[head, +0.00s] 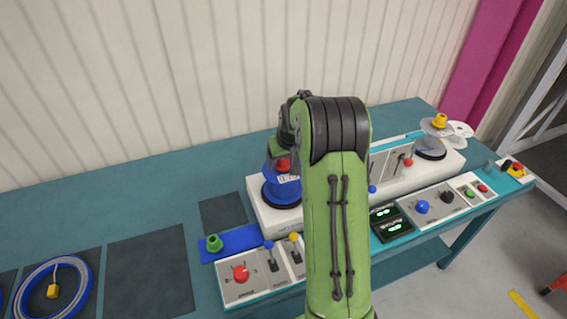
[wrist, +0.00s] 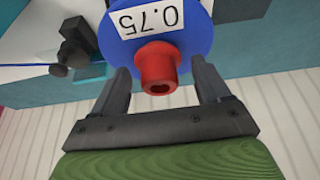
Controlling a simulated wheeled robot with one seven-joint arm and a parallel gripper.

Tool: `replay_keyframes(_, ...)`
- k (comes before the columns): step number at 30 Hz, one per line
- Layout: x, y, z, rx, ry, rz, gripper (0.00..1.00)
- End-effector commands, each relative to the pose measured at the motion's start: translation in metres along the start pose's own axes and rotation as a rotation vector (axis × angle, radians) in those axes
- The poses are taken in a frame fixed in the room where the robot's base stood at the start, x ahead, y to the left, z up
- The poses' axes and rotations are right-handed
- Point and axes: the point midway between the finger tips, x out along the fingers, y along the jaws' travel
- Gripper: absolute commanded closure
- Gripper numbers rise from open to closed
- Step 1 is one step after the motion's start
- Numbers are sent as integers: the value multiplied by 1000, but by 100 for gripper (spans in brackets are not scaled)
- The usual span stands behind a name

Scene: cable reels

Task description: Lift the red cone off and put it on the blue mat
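The red cone (head: 283,164) sits at the top of the blue reel (head: 281,189), and most of it is hidden by my arm in the head view. In the wrist view the red cone (wrist: 158,66) stands out from the blue reel (wrist: 190,38) beside a label reading 0.75. My gripper (wrist: 162,85) is open, with its fingers on either side of the cone and gaps on both sides. The blue mat (head: 232,243) lies left of the reel on the teal table, with a green cone (head: 214,243) on its left end.
The reel stands on a white machine (head: 262,211) with a control panel (head: 243,284) of knobs and levers in front. A grey reel with a yellow cone (head: 440,120) is at the right end. Dark mats and a blue cable coil (head: 88,286) lie at the left.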

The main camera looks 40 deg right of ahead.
Motion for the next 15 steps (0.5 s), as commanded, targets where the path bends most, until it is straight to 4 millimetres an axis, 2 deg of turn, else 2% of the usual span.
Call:
replay_keyframes(1,0,0,0,0,0,0,32)
replay_keyframes(9,0,0,0,0,0,0,74)
replay_keyframes(10,0,0,0,0,0,0,77)
replay_keyframes(15,-1,0,0,0,0,0,77)
